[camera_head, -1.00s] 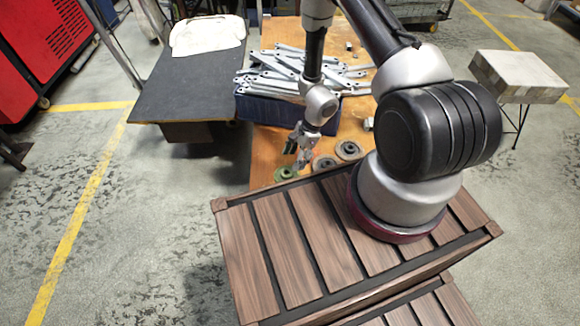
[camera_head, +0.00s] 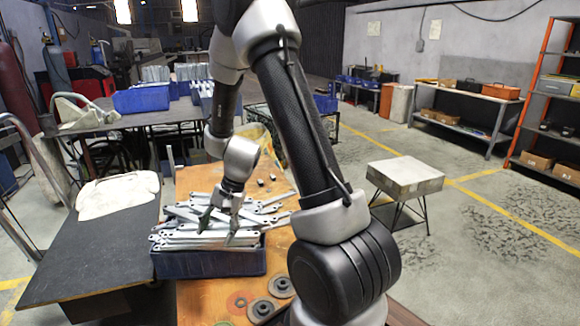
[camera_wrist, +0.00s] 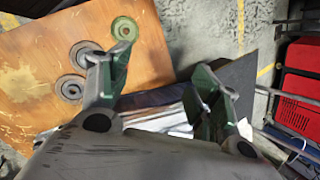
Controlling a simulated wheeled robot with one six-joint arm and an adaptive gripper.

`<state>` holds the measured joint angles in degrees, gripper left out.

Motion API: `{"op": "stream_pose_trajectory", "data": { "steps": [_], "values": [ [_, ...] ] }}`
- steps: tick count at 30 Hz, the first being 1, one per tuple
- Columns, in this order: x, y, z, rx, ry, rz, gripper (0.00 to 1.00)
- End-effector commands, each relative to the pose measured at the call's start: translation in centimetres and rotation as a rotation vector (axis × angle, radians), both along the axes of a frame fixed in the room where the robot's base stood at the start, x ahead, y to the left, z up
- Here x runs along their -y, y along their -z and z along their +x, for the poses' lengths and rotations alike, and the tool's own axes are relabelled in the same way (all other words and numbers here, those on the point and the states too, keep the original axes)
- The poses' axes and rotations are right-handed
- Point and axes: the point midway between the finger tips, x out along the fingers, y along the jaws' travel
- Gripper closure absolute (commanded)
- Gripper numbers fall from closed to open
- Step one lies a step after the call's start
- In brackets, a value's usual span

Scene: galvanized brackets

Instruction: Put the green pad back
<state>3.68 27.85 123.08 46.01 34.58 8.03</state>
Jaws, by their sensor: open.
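The green pad (camera_wrist: 124,28) is a round ring-shaped disc lying flat on the wooden table (camera_wrist: 140,55) in the wrist view, beside two grey discs. In the head view a bit of green (camera_head: 222,323) shows at the bottom edge, mostly cut off. My gripper (camera_head: 218,229) points down over the pile of galvanized brackets (camera_head: 185,222), away from the pad. In the wrist view my gripper (camera_wrist: 162,95) has its two fingers spread, with nothing held between them. Whether the fingertips touch the brackets cannot be told.
The brackets fill a blue bin (camera_head: 210,264). Two grey discs (camera_head: 261,310) lie on the table in front of it. A dark bench (camera_head: 90,245) with a white cloth (camera_head: 118,195) stands left. A block-topped stand (camera_head: 405,176) is at right.

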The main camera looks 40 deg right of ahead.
Motion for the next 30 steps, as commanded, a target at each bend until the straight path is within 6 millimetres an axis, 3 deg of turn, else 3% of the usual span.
{"op": "stream_pose_trajectory", "data": {
  "steps": [1, 6, 13, 18, 21, 25, 30],
  "values": [
    [0.2, -3.5, -0.7, 0.054, -0.067, -0.016, 0.37],
    [1.4, -12.7, -4.9, 0.191, -0.300, -0.104, 0.37],
    [4.3, -21.4, -12.8, 0.343, -0.573, -0.294, 0.37],
    [6.8, -24.8, -18.4, 0.416, -0.711, -0.453, 0.37],
    [8.0, -25.7, -20.6, 0.438, -0.758, -0.525, 0.37],
    [8.8, -26.3, -22.1, 0.451, -0.787, -0.576, 0.37],
    [9.1, -26.4, -22.4, 0.451, -0.795, -0.589, 0.37]
  ]
}}
